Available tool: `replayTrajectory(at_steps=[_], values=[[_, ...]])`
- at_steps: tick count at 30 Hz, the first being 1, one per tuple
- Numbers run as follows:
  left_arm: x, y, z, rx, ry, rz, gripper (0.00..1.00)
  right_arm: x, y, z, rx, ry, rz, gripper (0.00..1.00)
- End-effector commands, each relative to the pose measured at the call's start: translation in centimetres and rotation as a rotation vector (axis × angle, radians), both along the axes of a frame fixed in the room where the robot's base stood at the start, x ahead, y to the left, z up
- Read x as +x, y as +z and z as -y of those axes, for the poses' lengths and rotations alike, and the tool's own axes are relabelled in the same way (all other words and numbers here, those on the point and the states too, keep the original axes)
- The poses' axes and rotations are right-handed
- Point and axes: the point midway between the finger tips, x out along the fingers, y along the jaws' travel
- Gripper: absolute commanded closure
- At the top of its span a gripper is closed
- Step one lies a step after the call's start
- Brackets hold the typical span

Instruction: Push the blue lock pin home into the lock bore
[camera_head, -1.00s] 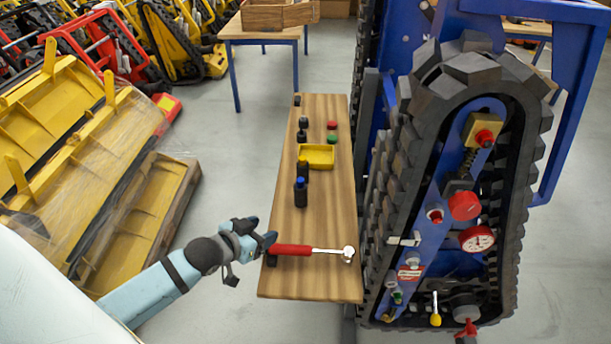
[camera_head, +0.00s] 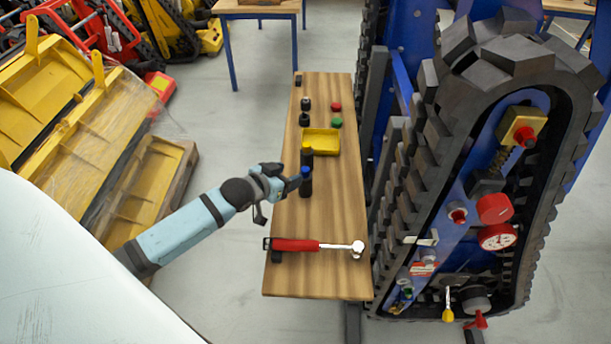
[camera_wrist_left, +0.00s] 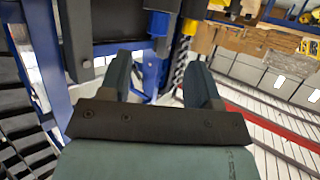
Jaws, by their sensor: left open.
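My left gripper (camera_head: 298,179) is open and empty above the bench, close to a black cylinder with a blue top (camera_head: 306,183). I cannot tell if they touch. In the left wrist view my two fingers (camera_wrist_left: 163,80) are spread apart, and the blue-topped cylinder (camera_wrist_left: 158,22) shows beyond them. The tracked carrier (camera_head: 480,160) stands to the right of the bench. Small blue and green parts (camera_head: 407,292) show low on its side plate. They are too small to tell whether one is the lock pin, and the lock bore cannot be made out. My right gripper is not in view.
The wooden bench (camera_head: 338,215) holds a red-handled ratchet (camera_head: 300,245), a yellow tray (camera_head: 321,141) and several small caps and cylinders. A red-rimmed gauge (camera_head: 497,237) sits on the carrier. Yellow parts on a pallet (camera_head: 150,185) lie left. Floor shows in front of the bench.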

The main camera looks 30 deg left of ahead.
Motion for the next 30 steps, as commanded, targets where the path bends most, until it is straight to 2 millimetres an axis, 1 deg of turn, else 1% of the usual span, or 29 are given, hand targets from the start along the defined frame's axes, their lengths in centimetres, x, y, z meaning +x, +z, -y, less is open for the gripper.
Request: replayTrajectory(at_steps=[1, 5, 7, 12, 15, 18, 24, 29, 30], values=[[0.5, -0.2, 0.1, 0.000, 0.000, 0.000, 0.43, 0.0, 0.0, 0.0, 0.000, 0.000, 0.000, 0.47], [1.1, -0.4, 0.2, 0.000, -0.001, 0.000, 0.43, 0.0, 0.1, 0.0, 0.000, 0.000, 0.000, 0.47], [1.7, -0.7, 0.3, 0.000, 0.000, 0.001, 0.43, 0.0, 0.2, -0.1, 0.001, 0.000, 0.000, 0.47], [4.0, -1.8, 0.9, 0.000, 0.000, 0.000, 0.43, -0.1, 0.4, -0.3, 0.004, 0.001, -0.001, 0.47], [5.1, -2.3, 1.0, 0.001, 0.000, 0.000, 0.43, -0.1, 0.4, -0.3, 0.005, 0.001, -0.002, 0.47], [5.5, -2.5, 1.1, 0.001, -0.001, 0.000, 0.43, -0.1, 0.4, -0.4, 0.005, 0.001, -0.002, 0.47], [5.5, -2.6, 1.1, 0.001, -0.001, 0.000, 0.43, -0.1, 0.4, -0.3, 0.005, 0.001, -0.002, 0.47], [5.5, -2.6, 1.1, 0.001, -0.001, 0.000, 0.80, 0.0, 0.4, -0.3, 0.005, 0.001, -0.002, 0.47], [5.5, -2.6, 1.1, 0.001, -0.001, 0.000, 0.89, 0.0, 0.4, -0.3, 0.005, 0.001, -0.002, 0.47]])
